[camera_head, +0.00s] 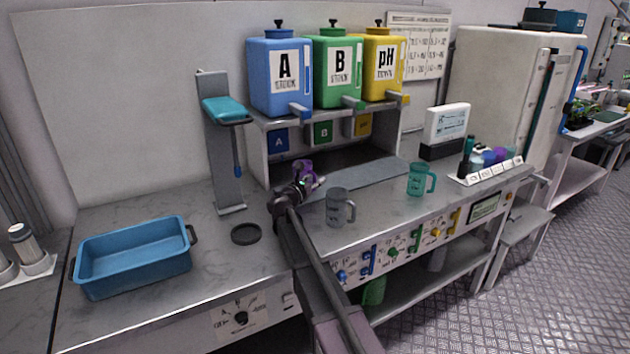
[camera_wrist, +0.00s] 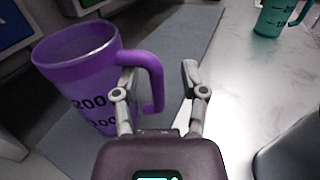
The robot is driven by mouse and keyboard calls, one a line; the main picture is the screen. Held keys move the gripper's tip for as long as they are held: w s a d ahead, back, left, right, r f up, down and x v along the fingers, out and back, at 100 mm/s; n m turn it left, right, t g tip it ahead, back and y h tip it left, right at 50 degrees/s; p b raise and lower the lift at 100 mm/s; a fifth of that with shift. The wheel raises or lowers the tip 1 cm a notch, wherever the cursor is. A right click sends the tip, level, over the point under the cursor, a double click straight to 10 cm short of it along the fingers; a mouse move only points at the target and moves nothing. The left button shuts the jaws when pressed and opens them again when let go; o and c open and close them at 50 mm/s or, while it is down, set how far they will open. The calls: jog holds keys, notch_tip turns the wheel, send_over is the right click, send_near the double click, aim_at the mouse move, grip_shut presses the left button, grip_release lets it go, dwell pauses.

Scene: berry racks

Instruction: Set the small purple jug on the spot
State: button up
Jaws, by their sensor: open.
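The small purple jug (camera_head: 306,168) stands near the front of the grey mat under the dispensers, partly hidden by my gripper (camera_head: 300,188). In the wrist view the purple jug (camera_wrist: 80,75) is upright, its handle on its right side. My gripper (camera_wrist: 157,82) is open around the handle: the left finger overlaps the gap between handle and body, the right finger is outside and apart from it. Whether the left finger touches the jug is unclear. A dark round disc (camera_head: 246,234), seemingly the spot, lies bare on the counter to the left of my arm.
A grey jug (camera_head: 339,208) stands close to the right of my gripper, and a teal jug (camera_head: 417,180) farther right. A blue tub (camera_head: 135,258) lies left of the disc. A tall stand (camera_head: 222,150) rises behind it. Blue, green and yellow dispensers sit on the shelf (camera_head: 258,155) above.

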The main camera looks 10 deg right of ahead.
jog(key=v, duration=1.1)
jog(key=shift+s+a, duration=0.25)
dwell(0.6)
